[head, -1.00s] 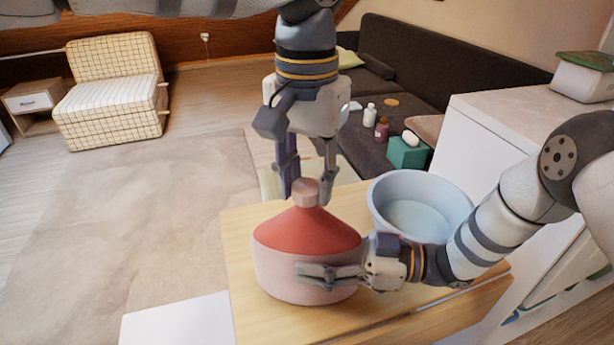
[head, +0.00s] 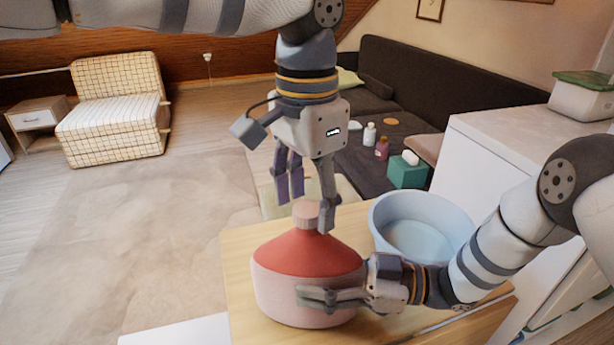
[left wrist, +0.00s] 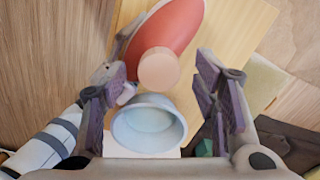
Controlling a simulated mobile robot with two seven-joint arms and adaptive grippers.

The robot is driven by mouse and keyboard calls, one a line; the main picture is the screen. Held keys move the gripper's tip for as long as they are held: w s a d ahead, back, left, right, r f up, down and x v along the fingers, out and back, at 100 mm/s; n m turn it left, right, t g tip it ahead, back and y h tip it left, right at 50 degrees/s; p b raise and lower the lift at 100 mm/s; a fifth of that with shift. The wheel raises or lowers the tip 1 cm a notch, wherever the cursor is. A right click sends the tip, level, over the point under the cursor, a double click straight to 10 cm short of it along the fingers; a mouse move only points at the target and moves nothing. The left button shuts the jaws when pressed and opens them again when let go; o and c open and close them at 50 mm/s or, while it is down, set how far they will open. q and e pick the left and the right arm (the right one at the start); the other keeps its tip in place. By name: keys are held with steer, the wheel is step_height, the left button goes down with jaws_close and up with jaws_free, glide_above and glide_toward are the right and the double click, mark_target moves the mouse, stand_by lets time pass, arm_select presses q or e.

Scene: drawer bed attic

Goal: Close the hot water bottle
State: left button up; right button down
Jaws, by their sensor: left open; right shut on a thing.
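The hot water bottle (head: 305,272) stands upright on the wooden table, with a red top and a pale pink lower body. Its pink cap (head: 306,212) sits at the neck; whether it is tight I cannot tell. My left gripper (head: 305,212) is open, pointing down, with its fingers around the cap's height. In the left wrist view the cap (left wrist: 159,69) shows between and beyond the open fingers (left wrist: 165,105), apart from them. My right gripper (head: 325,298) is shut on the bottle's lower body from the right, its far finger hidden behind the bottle.
A light blue basin (head: 422,228) stands on the table (head: 238,255) right behind the bottle. A white cabinet (head: 500,130) rises at the right. Behind is a dark sofa (head: 440,85) with small bottles and a green box (head: 407,172). The rug at left is clear.

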steer(key=shift+c, duration=2.2)
jaws_free()
arm_select(q)
step_height(320, 180, up, 11)
steer(key=shift+r, duration=0.2)
arm_select(e)
steer(key=s+d, duration=0.1)
steer(key=d, duration=1.1)
steer(key=shift+s, duration=0.35)
